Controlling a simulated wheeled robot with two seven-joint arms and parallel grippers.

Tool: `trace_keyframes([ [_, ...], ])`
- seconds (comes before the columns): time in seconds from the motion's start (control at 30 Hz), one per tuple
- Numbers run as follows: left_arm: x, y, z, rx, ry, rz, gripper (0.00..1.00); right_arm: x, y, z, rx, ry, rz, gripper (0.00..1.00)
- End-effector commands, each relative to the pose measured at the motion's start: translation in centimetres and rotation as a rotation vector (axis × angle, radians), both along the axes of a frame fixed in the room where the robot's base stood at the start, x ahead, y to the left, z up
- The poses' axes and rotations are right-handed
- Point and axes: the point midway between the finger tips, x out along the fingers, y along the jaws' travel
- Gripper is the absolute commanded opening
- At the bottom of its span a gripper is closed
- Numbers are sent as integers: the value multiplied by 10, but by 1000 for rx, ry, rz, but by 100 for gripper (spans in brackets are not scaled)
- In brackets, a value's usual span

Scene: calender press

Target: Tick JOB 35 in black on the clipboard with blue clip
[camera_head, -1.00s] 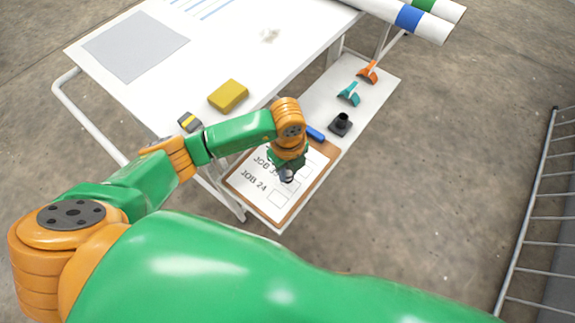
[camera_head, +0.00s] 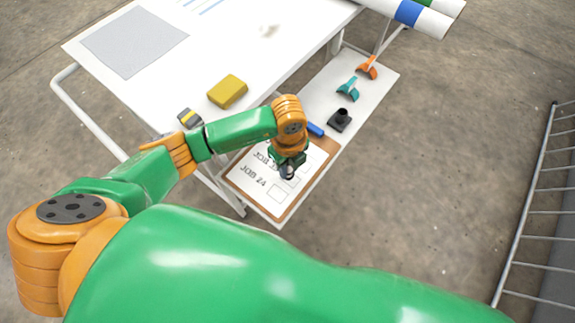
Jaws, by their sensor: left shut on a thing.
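The clipboard (camera_head: 314,178) with the blue clip (camera_head: 315,129) lies on the side shelf, its clip end away from me. Its white paper shows "JOB 24" (camera_head: 252,175) with an empty box (camera_head: 276,193). Above that is a JOB line (camera_head: 265,158) whose number is partly hidden behind my gripper. My left gripper (camera_head: 288,174) is over the clipboard, pointing down beside the job boxes. It is shut on a small dark thing, mostly hidden, and I cannot tell whether its tip touches the paper. My right gripper is not in view.
A black holder (camera_head: 340,119), a teal tool (camera_head: 348,89) and an orange tool (camera_head: 367,67) stand along the shelf beyond the clipboard. A yellow sponge (camera_head: 228,91) and a small grey-yellow block (camera_head: 190,118) lie on the white table (camera_head: 150,90). A rail (camera_head: 533,190) stands at right.

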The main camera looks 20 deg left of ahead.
Motion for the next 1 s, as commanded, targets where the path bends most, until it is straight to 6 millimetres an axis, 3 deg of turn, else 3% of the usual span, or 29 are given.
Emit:
trace_keyframes([
  [0.2,3,-8,1,-1,-1,-1,0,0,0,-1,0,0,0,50],
  [1.0,2,-8,0,-1,-1,0,0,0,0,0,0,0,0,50],
])
